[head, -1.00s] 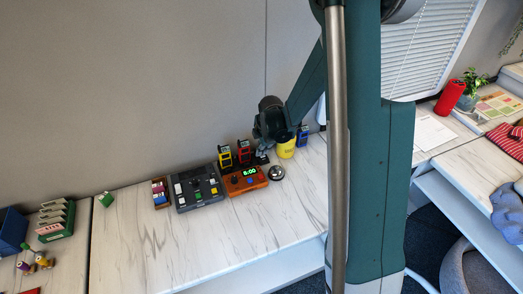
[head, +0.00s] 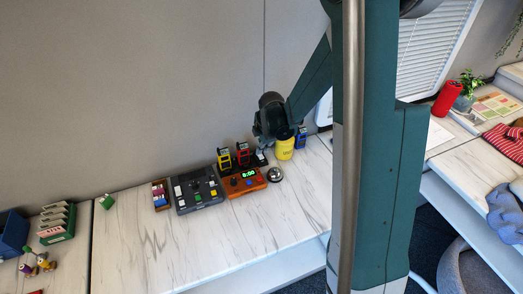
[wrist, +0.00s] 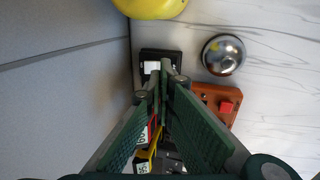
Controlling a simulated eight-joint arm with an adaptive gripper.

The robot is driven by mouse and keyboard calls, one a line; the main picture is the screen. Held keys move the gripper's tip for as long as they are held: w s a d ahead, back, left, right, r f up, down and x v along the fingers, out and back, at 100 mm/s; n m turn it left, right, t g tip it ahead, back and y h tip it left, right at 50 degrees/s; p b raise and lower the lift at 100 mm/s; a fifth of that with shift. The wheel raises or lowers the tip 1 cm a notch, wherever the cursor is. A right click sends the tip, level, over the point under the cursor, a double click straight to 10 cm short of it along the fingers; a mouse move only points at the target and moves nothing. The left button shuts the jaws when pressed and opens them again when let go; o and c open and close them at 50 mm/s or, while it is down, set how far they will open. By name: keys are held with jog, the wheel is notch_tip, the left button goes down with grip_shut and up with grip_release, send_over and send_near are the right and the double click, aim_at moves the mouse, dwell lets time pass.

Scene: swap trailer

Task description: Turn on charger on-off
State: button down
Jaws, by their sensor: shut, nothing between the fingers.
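The charger is a black base along the wall; its end with a white switch (wrist: 152,67) shows in the wrist view. In the head view the charger (head: 262,160) is partly hidden by my gripper. A yellow handset (head: 225,158) and a red handset (head: 243,153) stand upright at it. My gripper (wrist: 166,66) is shut and empty. Its fingertips appear right beside the white switch, on its right in the wrist view; I cannot tell if they touch it. In the head view my gripper (head: 262,150) is above the charger's right end.
A yellow cup (head: 285,149) and a blue handset (head: 301,138) stand to the right. A metal bell (wrist: 223,54) and an orange clock box (head: 243,182) are in front. A grey button panel (head: 198,190) lies left. The table's front is clear.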

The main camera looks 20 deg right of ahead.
aim_at(260, 156)
jog(key=p+v, duration=0.1)
jog(key=v, duration=0.8)
jog(key=shift+s+r, duration=0.2)
jog(key=shift+s, duration=0.3)
jog(key=shift+w, duration=0.1)
jog(key=shift+w+r+t, duration=0.3)
jog(key=shift+w+t, duration=0.15)
jog(key=shift+t, duration=0.05)
jog(key=shift+f, duration=0.1)
jog(key=shift+b+x, duration=1)
jog(key=shift+x, duration=5.95)
jog(key=shift+w, duration=0.1)
